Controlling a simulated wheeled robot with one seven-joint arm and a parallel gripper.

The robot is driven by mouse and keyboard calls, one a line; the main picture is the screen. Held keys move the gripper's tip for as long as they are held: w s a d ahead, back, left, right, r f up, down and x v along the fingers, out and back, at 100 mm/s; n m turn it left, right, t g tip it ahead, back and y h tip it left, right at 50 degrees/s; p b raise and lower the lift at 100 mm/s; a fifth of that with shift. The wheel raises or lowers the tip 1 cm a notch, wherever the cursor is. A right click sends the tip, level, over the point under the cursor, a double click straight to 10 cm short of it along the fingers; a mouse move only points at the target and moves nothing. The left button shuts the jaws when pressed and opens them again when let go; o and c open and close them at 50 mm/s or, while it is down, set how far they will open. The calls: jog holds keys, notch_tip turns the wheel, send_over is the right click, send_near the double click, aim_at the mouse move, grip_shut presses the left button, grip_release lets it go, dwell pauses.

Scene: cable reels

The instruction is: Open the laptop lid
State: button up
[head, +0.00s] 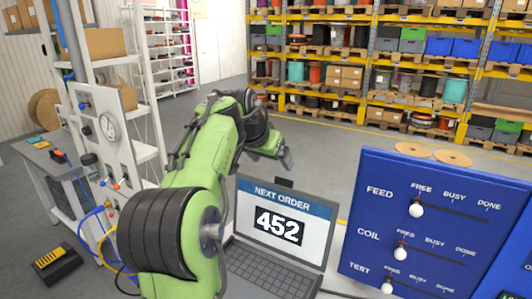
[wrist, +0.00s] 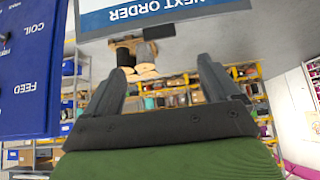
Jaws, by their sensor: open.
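The laptop (head: 275,265) stands in the lower middle of the head view. Its lid is raised and its screen (head: 284,222) faces me, reading "NEXT ORDER 452". Its keyboard shows below the screen, partly hidden by my arm. In the wrist view the upper part of the screen (wrist: 170,10) shows upside down at the top edge. My gripper (head: 284,160) is beyond and above the lid in the head view, apart from it. In the wrist view my gripper (wrist: 157,75) has its two fingers spread with nothing between them.
A blue panel (head: 432,225) with FEED, COIL and TEST sliders stands right of the laptop. A white gauge board (head: 105,135) with hoses is at left. Yellow pallet racks (head: 375,60) stand far back. The grey floor between is clear.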

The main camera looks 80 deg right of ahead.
jog(key=v, duration=0.4)
jog(key=shift+r, duration=0.3)
dwell(0.3)
jog(key=w+a+f+n+t+y+b, duration=0.15)
jog(key=w+a+f+n+t, duration=0.3)
jog(key=w+a, duration=0.55)
jog(key=w+a+f+n+t+y+b, duration=0.1)
jog(key=w+a+f+n+t+b, duration=0.2)
jog(key=w+a+f+n, duration=0.5)
jog(key=a+f+n+y+b, duration=0.1)
jog(key=a+f+n, duration=0.2)
jog(key=a, duration=0.6)
jog(key=a+f+n+y+b, duration=0.1)
jog(key=a+f, duration=0.4)
jog(key=a, duration=0.5)
jog(key=s+a+f+n+t+y+b, duration=0.1)
jog(key=a+f+n, duration=0.3)
jog(key=a, duration=0.5)
jog(key=shift+a+n+y, duration=0.2)
jog(key=shift+n+y, duration=0.55)
jog(key=shift+n, duration=0.3)
